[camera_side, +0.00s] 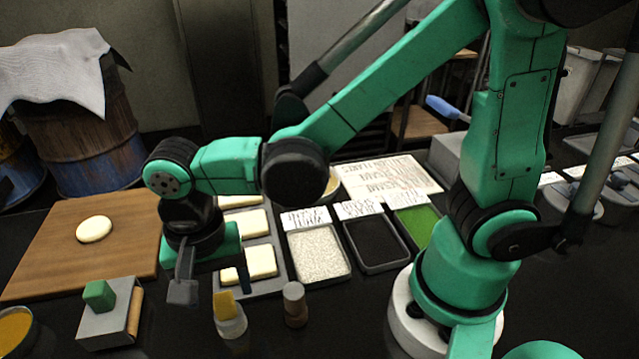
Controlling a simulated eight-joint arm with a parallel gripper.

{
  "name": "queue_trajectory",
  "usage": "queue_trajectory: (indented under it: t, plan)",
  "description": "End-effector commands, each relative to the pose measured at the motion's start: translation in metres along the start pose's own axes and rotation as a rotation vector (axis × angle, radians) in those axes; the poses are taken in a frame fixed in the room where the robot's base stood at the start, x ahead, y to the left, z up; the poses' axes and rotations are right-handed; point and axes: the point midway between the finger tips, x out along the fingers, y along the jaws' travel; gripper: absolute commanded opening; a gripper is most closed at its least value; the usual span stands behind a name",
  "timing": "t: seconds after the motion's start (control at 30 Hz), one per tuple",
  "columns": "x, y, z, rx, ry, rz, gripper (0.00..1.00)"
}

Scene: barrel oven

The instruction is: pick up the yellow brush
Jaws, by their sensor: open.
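The yellow brush (225,303) is a small yellow upright piece standing in a pale round holder (231,325) near the front of the table. It is unclear how much of the brush sits inside the holder. My gripper (212,284) points down, open and with nothing seen between its fingers. It is just behind and slightly left of the brush in the picture, and looks a little above it. The nearer dark finger shows clearly on the left; the other finger is hard to make out against the tray.
A pale tray (272,287) of dough pieces lies behind the gripper. A small brown-grey jar (295,305) stands right of the brush. A grey box (108,325) with a green block is at left. A wooden board (120,240) holds a round dough piece. Topping trays (340,278) are to the right.

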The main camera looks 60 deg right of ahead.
Motion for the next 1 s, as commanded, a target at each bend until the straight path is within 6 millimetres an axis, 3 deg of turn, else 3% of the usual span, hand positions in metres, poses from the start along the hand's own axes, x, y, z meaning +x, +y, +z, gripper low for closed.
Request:
queue_trajectory:
  t: [0.3, 0.67, 0.9, 1.0]
  plan:
    - [0.033, 0.0, -0.001, -0.001, 0.001, -0.002, 0.7]
    - [0.038, 0.001, -0.001, -0.001, 0.001, -0.002, 0.7]
    - [0.038, 0.001, -0.001, -0.001, 0.001, -0.002, 0.04]
    - [0.038, 0.001, -0.001, -0.001, 0.001, -0.002, 0.02]
